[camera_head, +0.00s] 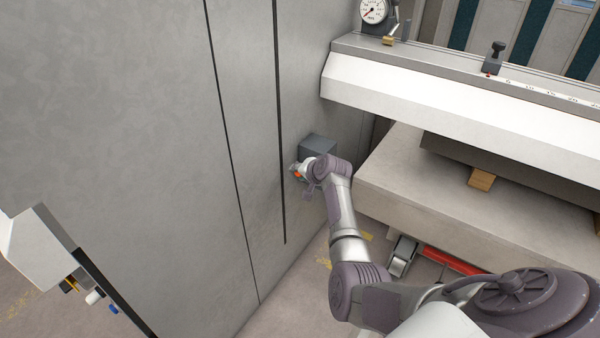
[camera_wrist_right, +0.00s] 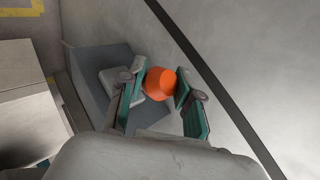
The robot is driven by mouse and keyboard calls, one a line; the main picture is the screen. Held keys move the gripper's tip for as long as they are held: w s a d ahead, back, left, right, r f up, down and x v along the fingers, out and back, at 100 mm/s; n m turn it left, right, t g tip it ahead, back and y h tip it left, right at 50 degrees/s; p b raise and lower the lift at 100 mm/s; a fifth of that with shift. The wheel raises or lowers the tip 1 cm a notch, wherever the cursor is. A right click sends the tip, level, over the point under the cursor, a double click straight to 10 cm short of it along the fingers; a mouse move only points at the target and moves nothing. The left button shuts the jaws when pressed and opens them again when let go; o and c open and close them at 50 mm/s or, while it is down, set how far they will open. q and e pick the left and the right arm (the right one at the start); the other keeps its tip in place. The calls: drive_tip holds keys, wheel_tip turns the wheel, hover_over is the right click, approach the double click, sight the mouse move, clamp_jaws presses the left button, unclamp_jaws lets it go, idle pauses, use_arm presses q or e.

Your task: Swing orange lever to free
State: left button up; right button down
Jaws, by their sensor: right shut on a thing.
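The orange lever (camera_head: 297,174) is a small orange spot at the grey box on the machine's side panel in the head view. In the right wrist view its rounded orange end (camera_wrist_right: 160,84) sits between the two green-padded fingers. My right gripper (camera_wrist_right: 161,92) is shut on it. In the head view the right gripper (camera_head: 301,173) is small and partly hidden by my wrist. The grey box (camera_head: 318,147) sticks out from the panel, and it also shows behind the fingers in the wrist view (camera_wrist_right: 95,62). My left gripper is not in view.
The large grey side panel (camera_head: 150,130) has two dark vertical slots. A white beam (camera_head: 440,95) with a gauge (camera_head: 374,10) above stands to the right, over a pale bed (camera_head: 400,185) with a wooden block (camera_head: 481,179). A red bar (camera_head: 450,262) lies low beside my arm.

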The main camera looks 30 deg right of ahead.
drive_tip(key=c, duration=0.8)
unclamp_jaws()
drive_tip(key=shift+d+r, duration=0.4)
drive_tip(key=shift+d, duration=0.05)
drive_tip(key=shift+s+a+f, duration=0.1)
drive_tip(key=shift+f, duration=0.05)
drive_tip(key=shift+a, duration=0.1)
drive_tip(key=v, duration=1.2)
drive_tip(key=shift+s, duration=0.4)
drive_tip(key=shift+a, duration=0.1)
